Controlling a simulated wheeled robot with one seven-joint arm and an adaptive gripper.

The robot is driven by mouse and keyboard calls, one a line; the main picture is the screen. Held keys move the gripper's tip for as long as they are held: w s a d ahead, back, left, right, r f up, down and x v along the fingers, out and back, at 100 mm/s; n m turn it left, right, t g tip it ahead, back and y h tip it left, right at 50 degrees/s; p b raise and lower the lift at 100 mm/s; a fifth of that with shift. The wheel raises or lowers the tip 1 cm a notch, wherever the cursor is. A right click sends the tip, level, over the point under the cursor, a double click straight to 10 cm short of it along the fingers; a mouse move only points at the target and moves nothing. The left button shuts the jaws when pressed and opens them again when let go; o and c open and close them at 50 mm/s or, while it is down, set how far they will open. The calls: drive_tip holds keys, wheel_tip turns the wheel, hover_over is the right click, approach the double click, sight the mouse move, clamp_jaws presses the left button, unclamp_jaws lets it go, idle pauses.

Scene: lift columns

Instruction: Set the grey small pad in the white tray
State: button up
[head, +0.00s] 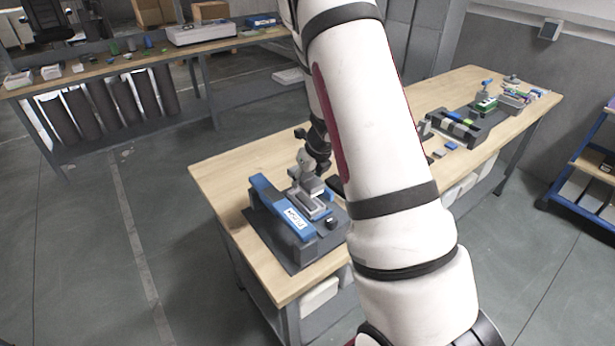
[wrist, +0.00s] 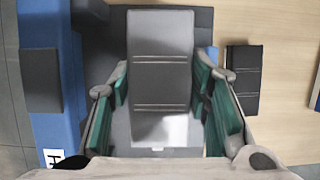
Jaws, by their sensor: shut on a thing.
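In the wrist view, a long grey pad (wrist: 162,40) with two pairs of thin cross lines lies between the green-lined fingers of my gripper (wrist: 162,84). The fingers are shut on its two long sides. Its near end looks pale and shiny. In the head view, my gripper (head: 308,168) is low over a blue and dark grey fixture on the near end of the wooden table. The held grey pad (head: 312,185) shows just below it. A pale tray-like piece (head: 313,206) lies under it in the fixture; I cannot tell if this is the white tray.
The blue side wall (head: 281,204) of the fixture stands left of my gripper. A dark block (wrist: 244,80) lies to the right in the wrist view. Other fixtures (head: 462,128) and small parts fill the table's far end. Bare wood (head: 235,168) shows at the left.

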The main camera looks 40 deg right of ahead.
wheel_tip(320, 180, down, 3)
drive_tip(key=shift+w+r+b, duration=0.1)
drive_tip(key=shift+w+b, duration=0.05)
drive_tip(key=shift+b, duration=0.75)
drive_tip(key=shift+d+f+b, duration=0.1)
drive_tip(key=shift+f+b, duration=0.85)
drive_tip(key=shift+f+b, duration=0.25)
drive_tip(key=shift+b, duration=0.2)
drive_tip(key=shift+r, duration=0.15)
idle(0.5)
drive_tip(key=shift+s+r+p, duration=0.2)
drive_tip(key=shift+r+p, duration=2.2)
drive_tip(key=shift+p, duration=0.1)
